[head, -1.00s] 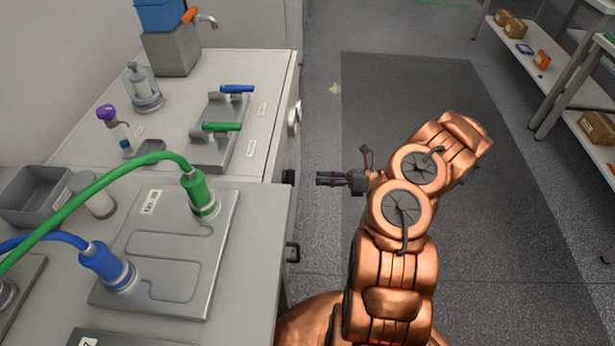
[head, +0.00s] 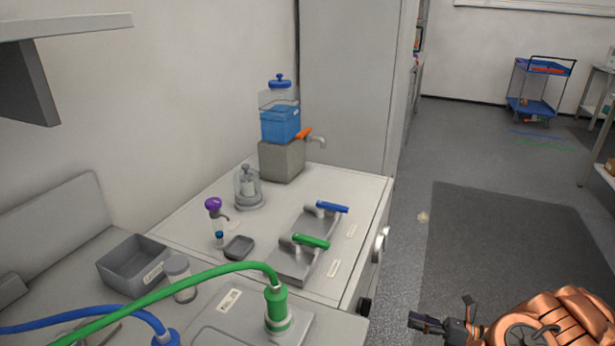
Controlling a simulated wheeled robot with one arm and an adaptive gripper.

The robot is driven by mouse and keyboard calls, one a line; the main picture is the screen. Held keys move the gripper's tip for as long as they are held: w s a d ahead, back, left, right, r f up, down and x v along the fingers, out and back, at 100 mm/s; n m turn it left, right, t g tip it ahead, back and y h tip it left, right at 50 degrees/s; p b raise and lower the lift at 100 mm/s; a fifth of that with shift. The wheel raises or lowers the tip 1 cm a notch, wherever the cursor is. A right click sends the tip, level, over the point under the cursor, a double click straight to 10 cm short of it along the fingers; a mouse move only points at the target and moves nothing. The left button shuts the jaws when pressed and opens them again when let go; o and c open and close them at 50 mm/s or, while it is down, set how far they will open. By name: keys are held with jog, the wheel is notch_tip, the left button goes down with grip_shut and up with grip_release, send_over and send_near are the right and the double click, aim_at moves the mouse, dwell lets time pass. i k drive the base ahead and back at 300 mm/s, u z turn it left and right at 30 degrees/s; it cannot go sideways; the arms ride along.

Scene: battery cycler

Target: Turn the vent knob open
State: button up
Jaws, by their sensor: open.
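My gripper (head: 418,322) is at the lower right of the head view, in front of the bench, with its fingers toward the bench's front face. It is open and empty, and touches nothing. A black knob (head: 365,307) sticks out of the bench's front face, left of the gripper with a gap between them. A white round knob or dial (head: 380,242) is farther back on the same face. I cannot tell from any label which of these is the vent knob, nor how it is turned.
On the bench top (head: 355,190) stand a green-handled valve (head: 311,241), a blue-handled valve (head: 332,207), a blue-liquid tank (head: 281,122), a glass jar (head: 248,188) and a grey bin (head: 133,266). Green and blue hoses cross the near left. The dark floor mat (head: 490,240) is clear.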

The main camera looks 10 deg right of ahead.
aim_at(214, 202)
jog(key=k, duration=1)
